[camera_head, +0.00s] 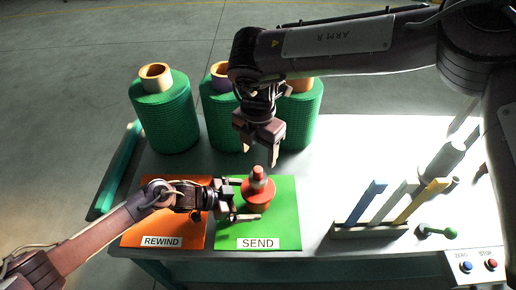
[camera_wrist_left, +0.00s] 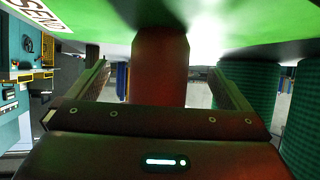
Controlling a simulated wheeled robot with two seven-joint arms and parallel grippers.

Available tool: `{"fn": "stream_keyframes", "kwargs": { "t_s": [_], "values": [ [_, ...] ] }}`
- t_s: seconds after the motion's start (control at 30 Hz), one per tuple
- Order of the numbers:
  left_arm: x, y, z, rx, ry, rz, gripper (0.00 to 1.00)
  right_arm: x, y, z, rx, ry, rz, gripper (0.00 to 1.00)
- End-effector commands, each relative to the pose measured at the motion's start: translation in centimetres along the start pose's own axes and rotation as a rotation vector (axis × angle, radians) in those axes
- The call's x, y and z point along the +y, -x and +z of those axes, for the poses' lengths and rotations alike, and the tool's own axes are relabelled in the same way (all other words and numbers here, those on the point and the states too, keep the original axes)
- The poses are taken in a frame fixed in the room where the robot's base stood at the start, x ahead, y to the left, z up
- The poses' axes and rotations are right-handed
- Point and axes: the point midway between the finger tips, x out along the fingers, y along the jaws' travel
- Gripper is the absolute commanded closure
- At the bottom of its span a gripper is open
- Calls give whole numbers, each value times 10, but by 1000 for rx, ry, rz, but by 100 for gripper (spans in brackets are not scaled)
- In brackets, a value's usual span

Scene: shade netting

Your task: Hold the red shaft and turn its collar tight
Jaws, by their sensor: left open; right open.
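The red shaft (camera_head: 257,192) stands upright on the green SEND mat (camera_head: 284,218). It has a wide red lower part, a greyish band and a small red top; I cannot clearly tell the collar from the rest. My left gripper (camera_head: 250,200) is open, low over the mat, with its fingers on either side of the shaft. In the left wrist view the red shaft (camera_wrist_left: 160,65) stands between the open fingers (camera_wrist_left: 165,85), with gaps on both sides. My right gripper (camera_head: 260,157) is open and empty, pointing down just above the shaft's top.
An orange REWIND mat (camera_head: 133,226) lies left of the green one. Several green netting rolls (camera_head: 163,120) stand behind. A rack (camera_head: 370,231) with blue, white and yellow bars, a green dumbbell-shaped piece (camera_head: 437,231) and a ZERO/STOP button panel (camera_head: 478,267) are at right.

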Motion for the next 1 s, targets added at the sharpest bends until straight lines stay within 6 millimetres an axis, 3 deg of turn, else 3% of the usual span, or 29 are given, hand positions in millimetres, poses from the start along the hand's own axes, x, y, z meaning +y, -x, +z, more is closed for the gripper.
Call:
{"fn": "stream_keyframes", "kwargs": {
  "t_s": [0.3,0.67,1.0],
  "values": [
    [0,-29,0,0,0,1,0,0,0,0,0,0,0,38],
    [1,-32,1,-3,0,2,0,0,0,0,0,0,0,38],
    [2,-32,2,-4,1,3,44,0,0,0,0,0,0,38]
  ]
}}
